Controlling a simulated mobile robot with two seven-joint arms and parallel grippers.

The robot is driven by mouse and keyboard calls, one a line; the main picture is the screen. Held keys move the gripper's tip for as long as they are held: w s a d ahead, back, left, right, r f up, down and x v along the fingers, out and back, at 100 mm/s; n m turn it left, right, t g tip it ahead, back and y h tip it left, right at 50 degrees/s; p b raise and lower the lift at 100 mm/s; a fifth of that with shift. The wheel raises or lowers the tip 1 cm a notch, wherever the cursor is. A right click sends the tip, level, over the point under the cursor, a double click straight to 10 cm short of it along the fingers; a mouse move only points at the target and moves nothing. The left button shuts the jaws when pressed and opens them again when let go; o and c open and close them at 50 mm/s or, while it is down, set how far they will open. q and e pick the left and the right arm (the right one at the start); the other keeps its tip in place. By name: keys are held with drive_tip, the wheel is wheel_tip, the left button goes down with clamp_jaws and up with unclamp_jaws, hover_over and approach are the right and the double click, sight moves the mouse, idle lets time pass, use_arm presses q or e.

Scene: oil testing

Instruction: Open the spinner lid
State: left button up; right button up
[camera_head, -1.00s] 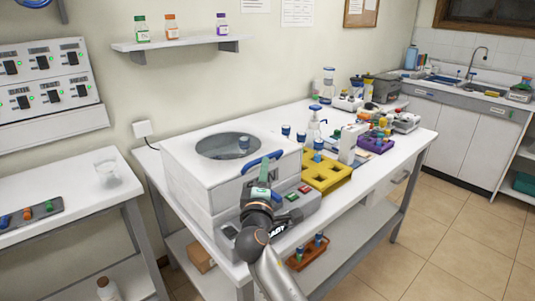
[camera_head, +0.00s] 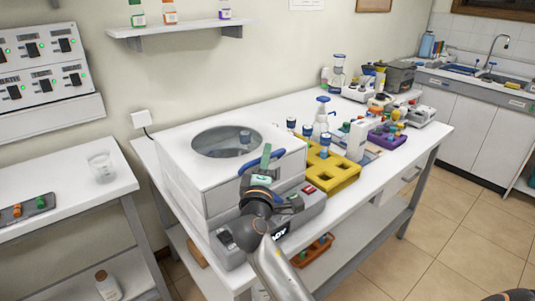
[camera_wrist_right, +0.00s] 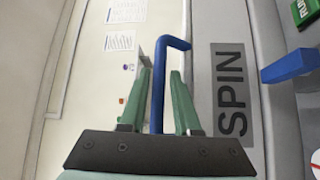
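The spinner (camera_head: 180,183) is a white box on the bench with a round dark window (camera_head: 226,141) in its top. The lid looks closed. A blue handle (camera_head: 248,167) runs along the lid's front edge, partly hidden by my right gripper (camera_head: 265,150). In the right wrist view the blue handle (camera_wrist_right: 157,95) passes between the two green fingers of the right gripper (camera_wrist_right: 162,68). The fingers stand apart, with a visible gap at least on the right side of the handle. The "SPIN" label (camera_wrist_right: 231,95) is just right of them. My left gripper does not show.
The spinner's grey front panel carries a red button (camera_head: 308,188) close beside my right gripper. A yellow rack (camera_head: 335,178) stands right of the spinner, with bottles and a purple rack (camera_head: 386,138) beyond. A shelf (camera_head: 180,28) hangs on the wall behind.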

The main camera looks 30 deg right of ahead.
drive_tip(key=shift+c, duration=0.2)
clamp_jaws()
idle(1.4)
